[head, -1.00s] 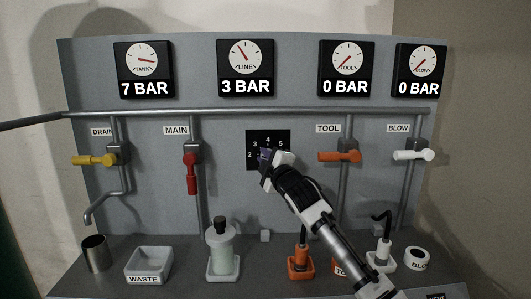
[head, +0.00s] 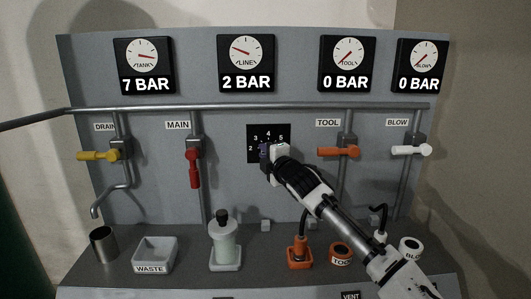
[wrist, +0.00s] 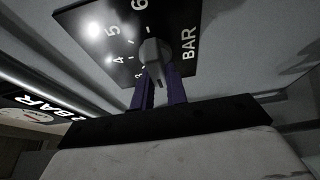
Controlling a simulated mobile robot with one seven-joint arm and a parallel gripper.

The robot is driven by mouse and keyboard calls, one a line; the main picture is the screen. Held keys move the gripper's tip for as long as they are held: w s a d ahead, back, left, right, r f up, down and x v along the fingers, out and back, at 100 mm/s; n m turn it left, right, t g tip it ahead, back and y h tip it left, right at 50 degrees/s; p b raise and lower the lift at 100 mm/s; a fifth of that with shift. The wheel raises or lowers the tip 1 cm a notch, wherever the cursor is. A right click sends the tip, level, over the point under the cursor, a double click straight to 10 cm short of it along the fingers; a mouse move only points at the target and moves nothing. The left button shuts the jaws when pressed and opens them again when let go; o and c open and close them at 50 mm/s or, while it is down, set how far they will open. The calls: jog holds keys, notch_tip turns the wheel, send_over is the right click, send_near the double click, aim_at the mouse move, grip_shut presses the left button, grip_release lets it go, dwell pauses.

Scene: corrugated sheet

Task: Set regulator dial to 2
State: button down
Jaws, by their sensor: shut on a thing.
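The regulator dial shows in the wrist view as a grey knob (wrist: 153,52) on a black numbered plate (wrist: 100,45) marked BAR. In the head view the plate (head: 257,131) is mid-panel, and my gripper covers most of the knob. My gripper (head: 267,153) is shut on the knob; its purple fingers (wrist: 160,85) lie on both sides of it. The knob's narrow end lies between the fingers, so I cannot read its exact number. The LINE gauge (head: 246,63) reads 2 BAR.
The TANK gauge (head: 145,65) reads 7 BAR; TOOL (head: 347,64) and BLOW (head: 421,66) read 0 BAR. The red MAIN handle (head: 194,170) hangs down on the left. The orange TOOL handle (head: 338,151) is close on the right. A soap-like bottle (head: 223,240) stands below.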

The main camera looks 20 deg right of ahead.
jog(key=c, duration=1.4)
grip_release()
jog(key=s+d+b, duration=0.1)
jog(key=s+b, duration=0.2)
jog(key=s, duration=1)
jog(key=shift+s+d+b, duration=0.25)
jog(key=shift+s+b, duration=0.05)
jog(key=shift+s, duration=0.1)
jog(key=shift+a, duration=0.1)
